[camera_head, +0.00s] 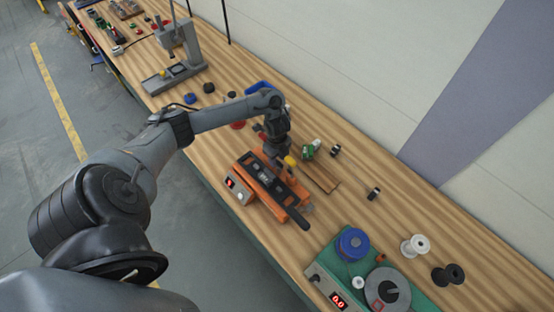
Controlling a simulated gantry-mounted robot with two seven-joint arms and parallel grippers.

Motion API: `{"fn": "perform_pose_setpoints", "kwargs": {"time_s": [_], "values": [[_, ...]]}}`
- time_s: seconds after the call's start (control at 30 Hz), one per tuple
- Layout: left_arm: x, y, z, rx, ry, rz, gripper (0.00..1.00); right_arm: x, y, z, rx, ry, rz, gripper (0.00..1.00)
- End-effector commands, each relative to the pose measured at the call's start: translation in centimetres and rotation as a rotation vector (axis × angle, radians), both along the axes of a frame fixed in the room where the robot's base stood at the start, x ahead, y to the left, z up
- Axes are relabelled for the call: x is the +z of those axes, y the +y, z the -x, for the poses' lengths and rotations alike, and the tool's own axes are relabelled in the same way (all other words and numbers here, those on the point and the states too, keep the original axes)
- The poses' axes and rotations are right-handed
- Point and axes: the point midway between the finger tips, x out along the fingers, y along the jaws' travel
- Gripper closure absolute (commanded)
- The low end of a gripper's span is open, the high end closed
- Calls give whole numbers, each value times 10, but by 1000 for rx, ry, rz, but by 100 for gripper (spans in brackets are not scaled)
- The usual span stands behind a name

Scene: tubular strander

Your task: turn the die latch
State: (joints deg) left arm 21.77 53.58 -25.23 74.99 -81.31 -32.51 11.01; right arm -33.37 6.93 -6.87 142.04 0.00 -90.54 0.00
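An orange bench device (241,180) with a red-lit display on its front box and a long black bar across its top stands on the wooden bench. A small yellow part (290,160) sticks up at its far right end. I cannot make out for certain which part is the die latch. My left gripper (277,152) points down at the far end of the orange device, close beside the yellow part. Its fingers are small and dark, so I cannot tell whether they are open or touch anything. My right gripper is not in view.
A green-based device (321,271) with a blue spool (352,244) and a red display stands at the lower right. White (415,246) and black (448,274) spools lie beside it. A grey press stand (176,72) is at the upper left. The wall bounds the bench's far side.

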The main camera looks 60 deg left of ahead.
Motion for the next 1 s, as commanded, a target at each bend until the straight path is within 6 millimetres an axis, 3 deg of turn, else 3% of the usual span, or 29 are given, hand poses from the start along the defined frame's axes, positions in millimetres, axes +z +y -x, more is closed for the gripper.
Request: {"fn": "perform_pose_setpoints", "kwargs": {"time_s": [0.4,0.67,1.0], "values": [[-7,0,0,0,1,0,62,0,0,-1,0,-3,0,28],[-6,0,0,0,1,0,100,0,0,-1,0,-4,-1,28],[-4,0,1,22,1,0,100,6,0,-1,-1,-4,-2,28]]}}
